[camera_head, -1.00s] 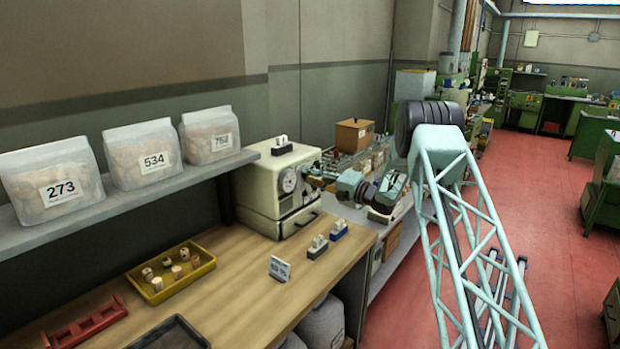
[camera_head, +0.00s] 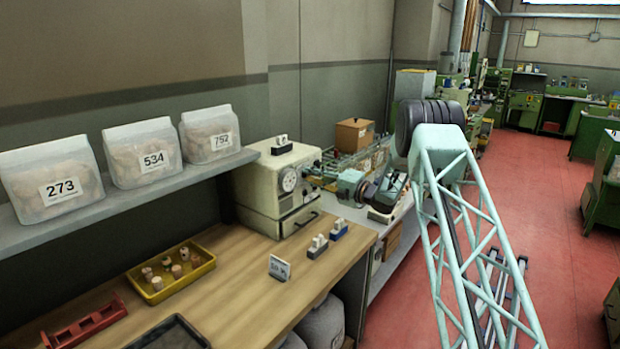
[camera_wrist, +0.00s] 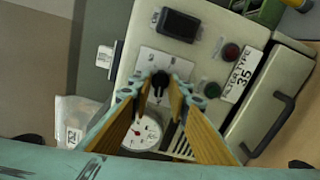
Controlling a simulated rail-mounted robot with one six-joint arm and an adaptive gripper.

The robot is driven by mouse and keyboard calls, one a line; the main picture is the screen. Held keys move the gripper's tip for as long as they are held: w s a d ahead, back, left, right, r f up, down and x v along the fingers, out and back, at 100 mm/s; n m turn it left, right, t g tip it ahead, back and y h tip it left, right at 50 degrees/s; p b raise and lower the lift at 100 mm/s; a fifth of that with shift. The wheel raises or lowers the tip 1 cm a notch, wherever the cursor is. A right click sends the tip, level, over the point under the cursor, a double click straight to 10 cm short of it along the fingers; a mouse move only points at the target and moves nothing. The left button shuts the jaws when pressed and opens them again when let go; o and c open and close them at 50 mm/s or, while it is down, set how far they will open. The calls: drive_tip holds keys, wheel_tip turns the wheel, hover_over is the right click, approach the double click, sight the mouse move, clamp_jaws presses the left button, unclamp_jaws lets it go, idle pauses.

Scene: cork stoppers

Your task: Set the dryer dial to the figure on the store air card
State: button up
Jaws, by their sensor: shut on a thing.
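The dryer is a cream metal box (camera_head: 262,190) at the back of the bench, also filling the wrist view (camera_wrist: 130,60). Its black dial knob (camera_wrist: 158,82) sits on a pale plate. My gripper (camera_wrist: 157,88) has its orange-padded fingers shut on the knob from both sides; in the head view the gripper (camera_head: 318,177) is at the dryer's front. The scale marks around the knob are too small to read. A round white gauge with a red needle (camera_wrist: 142,130) is below the knob. The small white card (camera_head: 280,268) stands on the bench; its figure is blurred, seemingly ending in a percent sign.
A yellow tray (camera_head: 205,262) of corks, a red rack (camera_head: 85,325) and labelled bags (camera_head: 143,160) are left.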

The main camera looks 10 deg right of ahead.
drive_tip(key=shift+m+p, duration=3.6)
drive_tip(key=shift+m, duration=11.5)
drive_tip(key=o, duration=0.6)
drive_tip(key=shift+c, duration=0.2)
